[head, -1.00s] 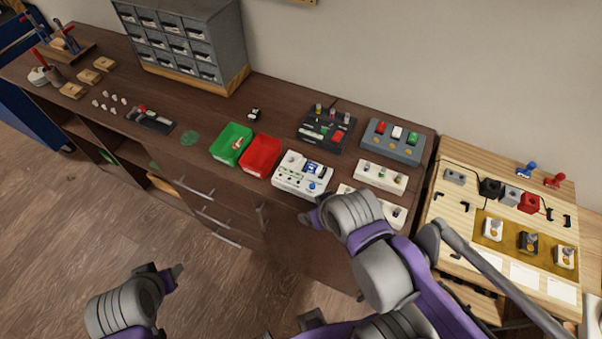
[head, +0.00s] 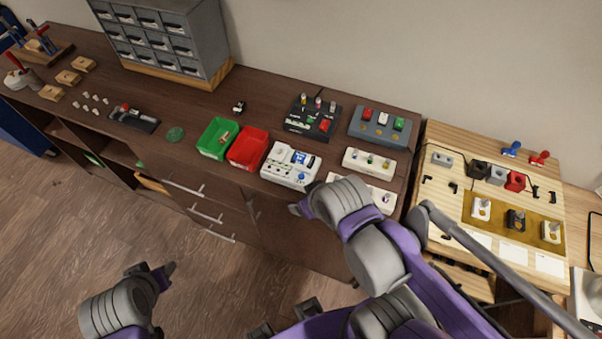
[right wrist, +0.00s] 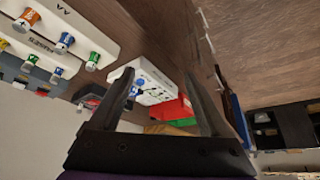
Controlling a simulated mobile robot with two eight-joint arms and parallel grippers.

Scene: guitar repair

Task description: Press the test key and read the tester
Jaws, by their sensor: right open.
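A white instrument (head: 291,165) with a small screen and a blue knob stands near the front edge of the dark bench. Behind it is a black box (head: 313,120) with several knobs on top, a green strip and a red key. I cannot tell for sure which one is the tester, and no reading is legible. My right gripper (head: 301,209) is open and empty, in front of the bench edge below the white instrument. In the right wrist view the white instrument (right wrist: 152,86) shows beyond the open fingers. My left gripper (head: 168,271) hangs over the floor, apart from the bench.
A green bin (head: 207,144) and a red bin (head: 240,153) stand left of the white instrument. A grey box (head: 380,132) with three coloured keys and white knob strips (head: 369,161) stand to the right. A light wooden table (head: 440,195) adjoins on the right.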

